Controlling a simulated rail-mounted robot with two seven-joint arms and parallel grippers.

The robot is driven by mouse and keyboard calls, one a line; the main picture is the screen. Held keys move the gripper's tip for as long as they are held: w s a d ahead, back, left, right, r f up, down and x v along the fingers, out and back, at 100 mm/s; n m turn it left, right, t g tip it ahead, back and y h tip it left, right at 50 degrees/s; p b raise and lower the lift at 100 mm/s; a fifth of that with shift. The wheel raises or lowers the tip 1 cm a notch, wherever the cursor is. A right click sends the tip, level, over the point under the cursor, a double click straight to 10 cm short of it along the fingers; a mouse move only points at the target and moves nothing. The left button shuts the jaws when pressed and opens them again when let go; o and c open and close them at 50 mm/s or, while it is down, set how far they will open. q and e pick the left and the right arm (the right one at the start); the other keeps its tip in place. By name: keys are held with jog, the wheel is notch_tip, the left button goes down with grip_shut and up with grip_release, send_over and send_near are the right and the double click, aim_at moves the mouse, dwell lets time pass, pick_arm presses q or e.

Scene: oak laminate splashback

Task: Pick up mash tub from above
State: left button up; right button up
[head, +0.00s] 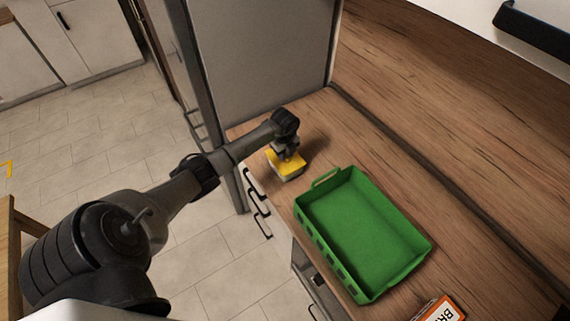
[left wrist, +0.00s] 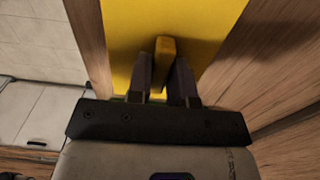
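The mash tub (head: 287,173) is a small pale tub with a yellow lid, standing on the wooden worktop near its front edge, left of the green basket. In the left wrist view its yellow lid (left wrist: 210,40) fills the upper middle, with a raised yellow grip (left wrist: 165,50) on it. My left gripper (head: 287,154) points down over the lid from above. In the left wrist view its two dark fingers (left wrist: 165,78) sit close on either side of the grip, with no clear gap. The tub's underside is hidden. My right gripper is out of view.
A green basket (head: 421,248) stands on the worktop (head: 335,130) just right of the tub. An orange and white box (head: 440,310) lies at the bottom edge. A tall grey cabinet side (head: 265,55) rises behind the tub. Drawer handles line the front.

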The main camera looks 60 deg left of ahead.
pick_arm(q)
grip_shut()
jog(key=shift+r, duration=0.1)
dwell(0.3)
